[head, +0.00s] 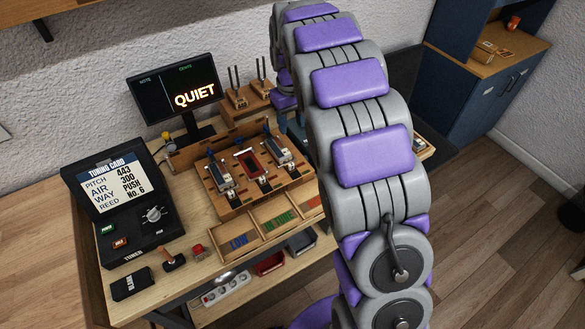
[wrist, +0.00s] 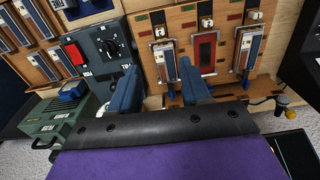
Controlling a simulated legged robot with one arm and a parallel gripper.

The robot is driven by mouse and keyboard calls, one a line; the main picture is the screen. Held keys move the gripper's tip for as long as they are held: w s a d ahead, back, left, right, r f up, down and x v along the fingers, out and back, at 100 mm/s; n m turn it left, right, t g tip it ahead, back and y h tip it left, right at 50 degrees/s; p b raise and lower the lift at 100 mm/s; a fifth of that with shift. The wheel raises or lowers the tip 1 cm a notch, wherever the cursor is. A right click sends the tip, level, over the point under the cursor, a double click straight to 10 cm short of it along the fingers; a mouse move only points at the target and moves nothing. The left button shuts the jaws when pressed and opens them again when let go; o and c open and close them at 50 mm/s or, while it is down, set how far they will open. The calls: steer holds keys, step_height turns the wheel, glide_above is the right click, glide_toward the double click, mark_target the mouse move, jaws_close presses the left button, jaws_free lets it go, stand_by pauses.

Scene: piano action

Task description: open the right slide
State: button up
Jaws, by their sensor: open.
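The wooden rack (head: 238,203) on the bench holds two metal slides and a red panel (head: 252,165) between them. The right slide (head: 279,147) is on the rack's right side, close to my arm. The left slide (head: 221,176) is on the other side. The wrist view looks from the opposite side, so the right slide (wrist: 163,62) appears left of the red panel there. My gripper (wrist: 159,68) is open, its two blue fingers on either side of the right slide's near end. I cannot tell whether they touch it.
A tuner case (head: 125,215) and a display reading QUIET (head: 176,93) stand left of the rack. Labelled trays (head: 262,230) lie in front of it. In the wrist view, a grey box with a knob (wrist: 100,48) and a green box (wrist: 68,122) are at left.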

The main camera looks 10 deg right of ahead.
mark_target(291, 164)
steer(key=f+b, duration=0.1)
steer(key=f, duration=0.5)
steer(key=f+b, duration=0.1)
steer(key=f, duration=0.5)
steer(key=f+b, duration=0.2)
steer(key=f, duration=0.4)
steer(key=shift+w+f, duration=0.1)
steer(key=shift+w, duration=0.25)
jaws_close()
